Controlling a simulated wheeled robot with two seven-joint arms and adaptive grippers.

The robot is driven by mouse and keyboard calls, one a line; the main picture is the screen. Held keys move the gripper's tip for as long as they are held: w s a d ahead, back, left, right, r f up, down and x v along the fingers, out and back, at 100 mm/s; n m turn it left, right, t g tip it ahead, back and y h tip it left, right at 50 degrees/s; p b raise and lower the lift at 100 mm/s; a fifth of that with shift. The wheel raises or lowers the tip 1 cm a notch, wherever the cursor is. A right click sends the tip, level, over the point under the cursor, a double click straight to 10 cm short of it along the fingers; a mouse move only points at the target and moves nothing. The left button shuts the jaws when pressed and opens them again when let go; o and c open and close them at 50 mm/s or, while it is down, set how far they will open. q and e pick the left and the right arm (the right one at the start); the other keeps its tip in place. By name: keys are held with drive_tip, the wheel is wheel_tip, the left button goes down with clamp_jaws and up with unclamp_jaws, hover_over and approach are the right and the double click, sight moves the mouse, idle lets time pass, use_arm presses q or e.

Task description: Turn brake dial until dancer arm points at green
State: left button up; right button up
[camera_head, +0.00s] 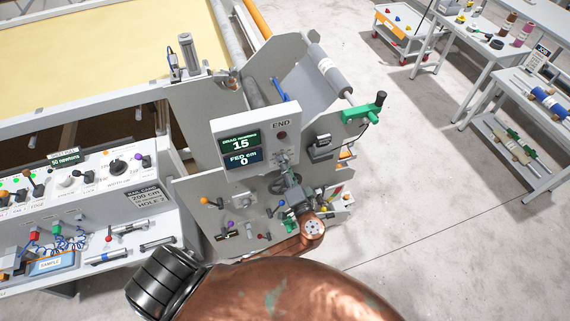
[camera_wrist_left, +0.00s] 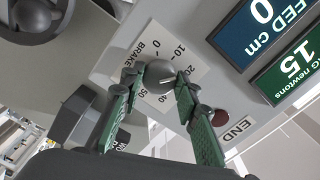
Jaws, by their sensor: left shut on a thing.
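The brake dial (camera_wrist_left: 160,80) is a dark round knob on a white scale plate (camera_wrist_left: 185,58) marked BRAKE, with numbers from 0 to 50. Its pale pointer line lies roughly between 10 and 20. My left gripper (camera_wrist_left: 158,90) is shut on the dial, with one green-padded finger on each side. In the head view my left gripper (camera_head: 283,160) is at the panel below the END label and largely hides the dial. The drag display (camera_head: 240,140) reads 15 newtons. I cannot make out the dancer arm or a green mark for certain. My right gripper is not in view.
The feed display (camera_head: 243,158) reads 0. A red button (camera_head: 281,136) sits close above my gripper. A console (camera_head: 100,195) with levers and a 50 newtons sign stands left. Open floor (camera_head: 430,200) lies right.

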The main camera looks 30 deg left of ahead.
use_arm(q)
drive_tip(key=shift+m+p, duration=0.3)
drive_tip(key=shift+m, duration=0.5)
drive_tip(key=o, duration=1.2)
drive_tip(key=shift+c, duration=0.2)
drive_tip(key=v, duration=1.2)
